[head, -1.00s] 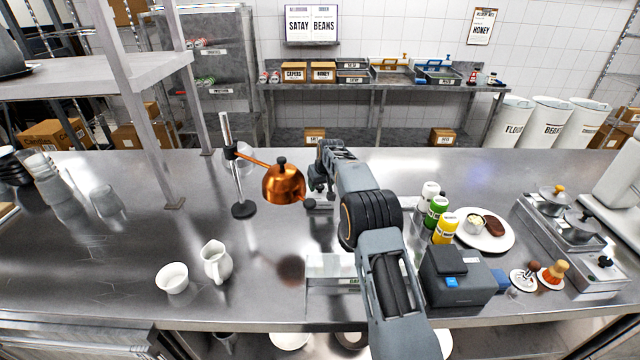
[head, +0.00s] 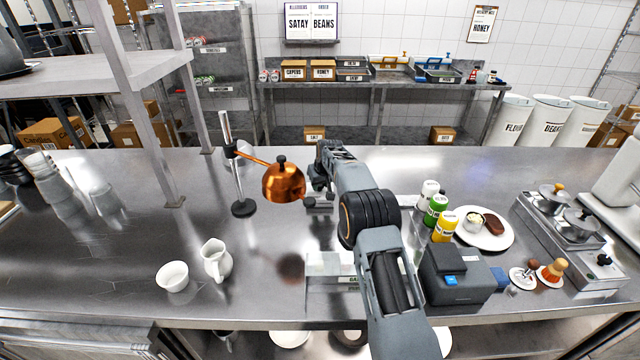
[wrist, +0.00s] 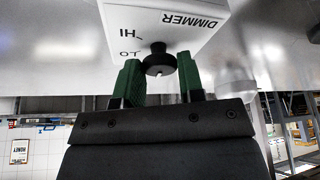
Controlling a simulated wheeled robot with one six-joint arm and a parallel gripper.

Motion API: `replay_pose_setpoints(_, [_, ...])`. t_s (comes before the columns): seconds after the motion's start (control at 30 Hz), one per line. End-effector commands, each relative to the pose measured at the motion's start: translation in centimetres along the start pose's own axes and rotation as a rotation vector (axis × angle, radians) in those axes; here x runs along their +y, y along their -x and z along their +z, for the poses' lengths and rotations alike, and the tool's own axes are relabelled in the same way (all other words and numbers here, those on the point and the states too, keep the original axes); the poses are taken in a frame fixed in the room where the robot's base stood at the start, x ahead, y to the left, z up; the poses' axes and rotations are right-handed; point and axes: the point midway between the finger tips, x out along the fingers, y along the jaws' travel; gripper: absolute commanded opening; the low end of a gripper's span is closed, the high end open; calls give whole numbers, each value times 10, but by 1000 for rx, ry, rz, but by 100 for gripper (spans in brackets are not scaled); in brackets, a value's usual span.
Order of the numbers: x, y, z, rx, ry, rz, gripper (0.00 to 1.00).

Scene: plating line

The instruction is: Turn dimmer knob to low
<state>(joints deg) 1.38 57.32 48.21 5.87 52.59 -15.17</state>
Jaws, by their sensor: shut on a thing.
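The dimmer is a white box (wrist: 185,25) marked DIMMER, HI and LO in the wrist view, where the lettering appears flipped. Its black knob (wrist: 158,62) sits between the two green fingers of my gripper (wrist: 160,82). The fingers are closed around the knob. In the head view my gripper (head: 318,200) is beside the copper heat lamp (head: 283,182), mostly hidden by my arm. I cannot make out the dimmer box or the knob in the head view. The knob's pointer is not clear in the wrist view.
The lamp's stand (head: 242,207) rises left of my gripper. A white jug (head: 216,260) and a cup (head: 172,277) stand at front left. Bottles (head: 446,227), a plate (head: 494,240) and a dark grey machine (head: 458,277) are on the right. The counter's middle back is clear.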

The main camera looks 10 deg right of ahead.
Motion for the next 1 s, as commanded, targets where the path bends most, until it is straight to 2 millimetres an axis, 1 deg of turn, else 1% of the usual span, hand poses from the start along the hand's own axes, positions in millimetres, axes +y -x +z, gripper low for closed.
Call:
replay_pose_setpoints(0.17, [-1,0,0,1,-13,4,12])
replay_pose_setpoints(0.37, [-1,1,-1,2,-96,38,12])
replay_pose_setpoints(1.0, [-4,1,-2,1,-603,250,12])
